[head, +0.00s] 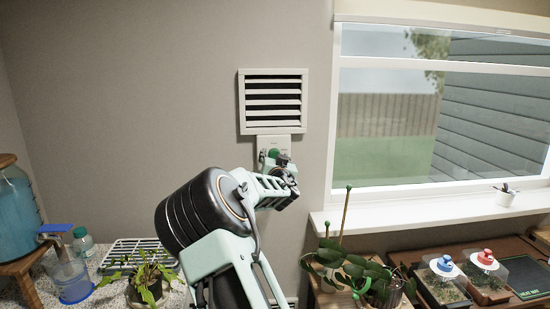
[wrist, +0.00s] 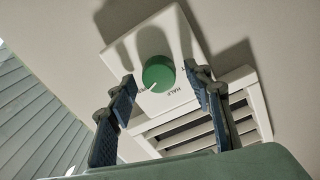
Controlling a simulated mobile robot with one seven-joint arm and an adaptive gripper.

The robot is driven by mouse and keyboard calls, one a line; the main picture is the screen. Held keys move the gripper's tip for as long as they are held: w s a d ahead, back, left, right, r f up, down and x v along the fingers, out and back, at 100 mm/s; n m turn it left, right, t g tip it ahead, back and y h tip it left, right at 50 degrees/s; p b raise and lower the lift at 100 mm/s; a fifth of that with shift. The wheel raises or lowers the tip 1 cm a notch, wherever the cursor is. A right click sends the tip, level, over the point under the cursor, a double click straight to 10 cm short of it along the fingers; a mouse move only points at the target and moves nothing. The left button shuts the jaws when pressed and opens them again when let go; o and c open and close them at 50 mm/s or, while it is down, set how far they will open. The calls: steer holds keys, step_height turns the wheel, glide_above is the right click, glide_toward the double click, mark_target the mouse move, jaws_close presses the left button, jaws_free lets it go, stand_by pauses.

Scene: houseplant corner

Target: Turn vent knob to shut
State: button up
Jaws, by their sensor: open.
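The green vent knob (wrist: 158,74) sits on a white plate (wrist: 172,32) below the vent (head: 273,101). In the head view the knob (head: 274,153) shows just above my gripper (head: 281,162). In the wrist view my gripper (wrist: 160,75) is open, with one blue-padded finger on each side of the knob. Gaps show between fingers and knob, so no grip is visible. The knob's white pointer line aims to the lower left, near a label partly hidden by the left finger. "HALF" is readable below right; another label is partly covered by the right finger. The vent slats show dark gaps.
Potted plants and a blue-handled jug (head: 70,275) stand low. The wall around the vent is clear.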

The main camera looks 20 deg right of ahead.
steer(key=shift+c, duration=0.5)
steer(key=c, duration=1)
